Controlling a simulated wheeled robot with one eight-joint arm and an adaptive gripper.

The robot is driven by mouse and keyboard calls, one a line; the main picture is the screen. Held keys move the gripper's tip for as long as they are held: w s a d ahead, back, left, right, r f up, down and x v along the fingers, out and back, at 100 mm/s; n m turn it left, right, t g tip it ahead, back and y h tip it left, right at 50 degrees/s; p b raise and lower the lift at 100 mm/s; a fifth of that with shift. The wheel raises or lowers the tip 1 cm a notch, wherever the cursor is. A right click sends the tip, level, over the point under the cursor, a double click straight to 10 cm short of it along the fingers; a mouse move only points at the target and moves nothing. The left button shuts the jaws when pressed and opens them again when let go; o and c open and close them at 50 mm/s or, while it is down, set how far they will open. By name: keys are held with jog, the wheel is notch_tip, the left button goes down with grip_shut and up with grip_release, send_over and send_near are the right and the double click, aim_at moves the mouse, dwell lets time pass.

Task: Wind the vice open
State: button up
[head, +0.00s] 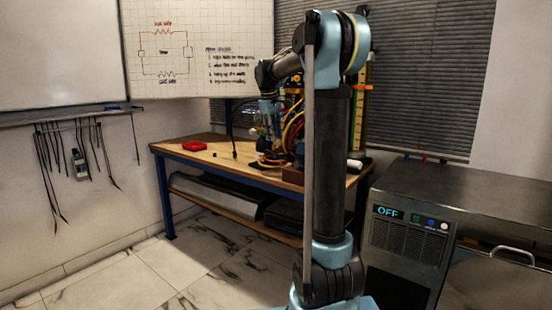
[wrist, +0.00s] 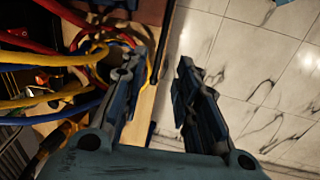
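I cannot make out the vice for sure in either view; my arm and a tangle of cables cover much of the workbench's right part. My gripper (wrist: 160,72) is open in the wrist view, with a clear gap between its two dark fingers and nothing in it. It points down over the wooden front edge of the workbench, with tiled floor below on the right. In the head view my gripper (head: 268,116) hangs above the workbench (head: 222,157), small and partly lost against the cables.
Yellow, red and blue cables (wrist: 50,97) crowd the left of the wrist view, close to the left finger. A red object (head: 192,145) lies on the bench's left part, which is mostly clear. A cabinet with an OFF display (head: 388,212) stands at the right.

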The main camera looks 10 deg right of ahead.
aim_at(276, 155)
jog(key=f, duration=0.3)
jog(key=w+d+f, duration=0.1)
jog(key=f, duration=0.6)
jog(key=shift+w+d+f, duration=0.15)
jog(key=shift+d+f, duration=0.1)
jog(key=shift+c, duration=0.6)
